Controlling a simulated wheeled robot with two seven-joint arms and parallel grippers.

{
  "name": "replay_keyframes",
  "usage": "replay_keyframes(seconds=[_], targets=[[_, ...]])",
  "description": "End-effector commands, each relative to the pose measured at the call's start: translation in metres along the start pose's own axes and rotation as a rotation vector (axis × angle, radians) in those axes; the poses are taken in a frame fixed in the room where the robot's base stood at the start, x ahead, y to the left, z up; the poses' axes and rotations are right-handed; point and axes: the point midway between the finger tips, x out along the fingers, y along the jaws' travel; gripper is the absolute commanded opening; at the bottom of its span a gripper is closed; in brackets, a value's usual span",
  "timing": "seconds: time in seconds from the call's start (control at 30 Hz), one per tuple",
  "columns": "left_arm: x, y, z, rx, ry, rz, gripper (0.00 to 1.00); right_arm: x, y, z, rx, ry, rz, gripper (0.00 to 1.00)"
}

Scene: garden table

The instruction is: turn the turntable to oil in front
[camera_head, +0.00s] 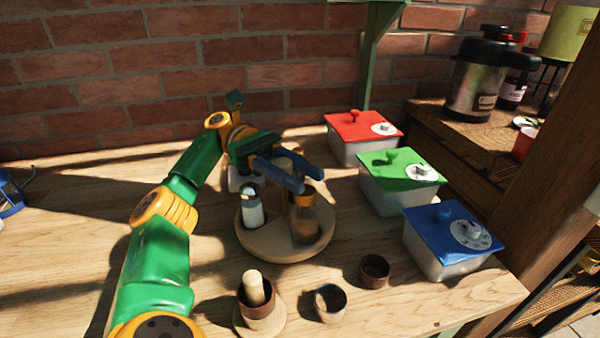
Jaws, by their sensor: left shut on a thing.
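The round wooden turntable (270,250) stands on the table. It holds a white shaker with a grey top (251,210) at the left front and an orange-capped jar of brown contents (304,224) at the right front. A tall brownish item (297,160) stands at the back, mostly hidden by my gripper; I cannot tell whether it is the oil. A whitish item (236,181) shows partly at the back left. My left gripper (306,181) reaches over the turntable, its blue fingers closed around the tall brownish item. My right gripper is not in view.
Lidded boxes in red (362,146), green (398,190) and blue (445,252) stand to the right. A brick wall is behind; the left tabletop is mostly clear.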

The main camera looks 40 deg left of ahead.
Motion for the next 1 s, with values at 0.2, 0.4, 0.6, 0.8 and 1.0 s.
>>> replay_keyframes(seconds=[0.2,0.4,0.6,0.8,1.0], targets=[[0.0,0.0,0.001,0.002,-0.002,0.001,0.56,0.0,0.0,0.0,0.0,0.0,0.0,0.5],[0.0,0.0,0.0,0.001,-0.001,0.001,0.67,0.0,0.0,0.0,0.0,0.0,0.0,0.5],[0.0,0.0,0.005,0.002,0.0,0.0,0.67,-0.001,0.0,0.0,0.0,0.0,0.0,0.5],[0.006,-0.008,0.039,0.006,0.005,0.0,0.67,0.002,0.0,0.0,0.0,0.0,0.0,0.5],[0.036,-0.043,0.089,0.008,0.005,-0.001,0.67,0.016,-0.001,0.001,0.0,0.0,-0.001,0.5]])
